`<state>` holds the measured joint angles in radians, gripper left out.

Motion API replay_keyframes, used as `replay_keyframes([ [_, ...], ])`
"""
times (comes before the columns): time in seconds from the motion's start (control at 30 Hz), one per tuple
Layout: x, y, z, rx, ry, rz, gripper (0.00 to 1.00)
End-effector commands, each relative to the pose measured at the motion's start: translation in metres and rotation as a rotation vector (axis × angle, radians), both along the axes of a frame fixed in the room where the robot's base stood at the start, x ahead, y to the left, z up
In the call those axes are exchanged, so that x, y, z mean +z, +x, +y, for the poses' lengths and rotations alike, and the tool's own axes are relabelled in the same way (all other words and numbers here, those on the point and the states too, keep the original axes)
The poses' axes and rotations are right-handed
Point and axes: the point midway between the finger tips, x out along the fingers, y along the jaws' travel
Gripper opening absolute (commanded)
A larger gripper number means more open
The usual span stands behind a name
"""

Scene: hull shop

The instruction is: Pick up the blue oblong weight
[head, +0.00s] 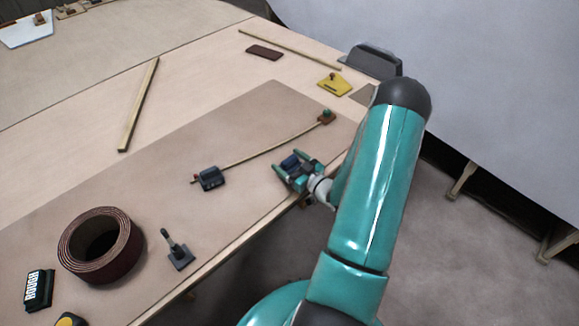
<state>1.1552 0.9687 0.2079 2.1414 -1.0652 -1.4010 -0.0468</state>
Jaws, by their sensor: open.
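A dark blue oblong piece (290,161), which looks like the blue weight, shows between the fingers of my gripper (287,162). My gripper is open, with one finger on each side of it, near the right edge of the tan sheet. I cannot tell whether the fingers touch it or how high they are above the sheet. A second dark blue-grey block (209,178) with a small red part sits at the left end of a thin curved batten (262,149), left of my gripper.
A dark red coil (101,246), a small post on a base (176,250) and a black "ROUGH" block (39,289) lie at lower left. A yellow piece (334,84) lies behind. The table edge runs below my gripper.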

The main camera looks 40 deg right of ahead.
Motion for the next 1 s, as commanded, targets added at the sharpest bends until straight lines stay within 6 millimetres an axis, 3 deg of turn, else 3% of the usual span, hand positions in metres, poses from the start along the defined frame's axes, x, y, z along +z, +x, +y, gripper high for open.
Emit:
replay_keyframes([
  [0.2, 0.0000, 0.0014, -0.0002, -0.001, 0.000, 0.000, 0.80],
  [0.6, 0.0013, 0.0014, -0.0004, 0.000, -0.001, -0.003, 0.04],
  [1.0, 0.0088, 0.0015, -0.0006, 0.000, -0.003, -0.004, 0.04],
])
